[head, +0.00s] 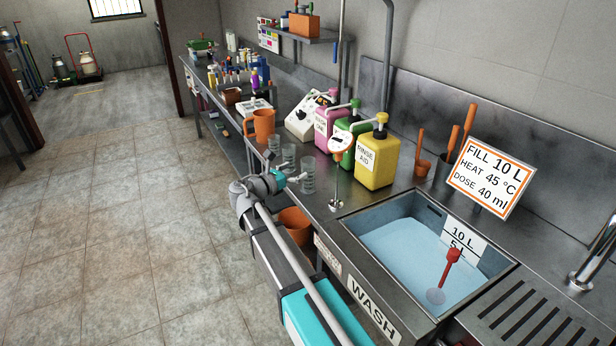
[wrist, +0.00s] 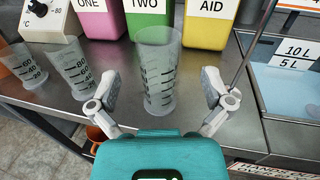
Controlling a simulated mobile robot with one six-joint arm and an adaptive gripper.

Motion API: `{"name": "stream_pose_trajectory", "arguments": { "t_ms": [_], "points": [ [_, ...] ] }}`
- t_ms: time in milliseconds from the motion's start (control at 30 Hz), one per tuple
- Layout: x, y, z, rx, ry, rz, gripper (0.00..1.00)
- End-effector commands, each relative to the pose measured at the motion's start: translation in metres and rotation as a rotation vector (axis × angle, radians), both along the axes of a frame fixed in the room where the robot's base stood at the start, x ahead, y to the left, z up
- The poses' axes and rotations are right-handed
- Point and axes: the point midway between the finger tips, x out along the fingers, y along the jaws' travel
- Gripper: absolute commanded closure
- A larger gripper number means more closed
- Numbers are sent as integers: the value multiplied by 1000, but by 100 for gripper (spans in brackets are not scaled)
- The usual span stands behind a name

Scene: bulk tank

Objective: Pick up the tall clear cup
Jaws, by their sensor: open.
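The tall clear cup (wrist: 158,62) stands upright on the steel counter in the wrist view, with dark measuring marks on its side. It also shows in the head view (head: 308,172) at the counter's front edge. My gripper (wrist: 159,85) is open, with one finger to the left of the cup and one to the right. Gaps show between the cup and both fingers. The cup's base is visible just beyond my gripper's body. In the head view my gripper (head: 287,170) is low beside the cups.
Two shorter clear cups (wrist: 70,68) (wrist: 22,64) stand to the left. Pink (head: 327,128), green (head: 349,140) and yellow (head: 377,160) jugs stand behind. A thin metal stand (head: 336,180) and the water-filled sink (head: 350,222) are to the right. An orange bucket (head: 295,222) is below the counter edge.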

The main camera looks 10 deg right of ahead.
Motion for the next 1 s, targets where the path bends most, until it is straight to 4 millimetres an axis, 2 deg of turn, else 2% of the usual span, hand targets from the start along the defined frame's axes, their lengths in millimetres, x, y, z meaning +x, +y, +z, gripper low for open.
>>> {"name": "stream_pose_trajectory", "arguments": {
  "t_ms": [167, 600, 1000],
  "points": [
    [3, -5, 0, 0, 0, -2, 0],
    [27, -42, -1, 0, 0, -2, 0],
    [28, -45, -1, 0, 0, -2, 0]
  ]
}}
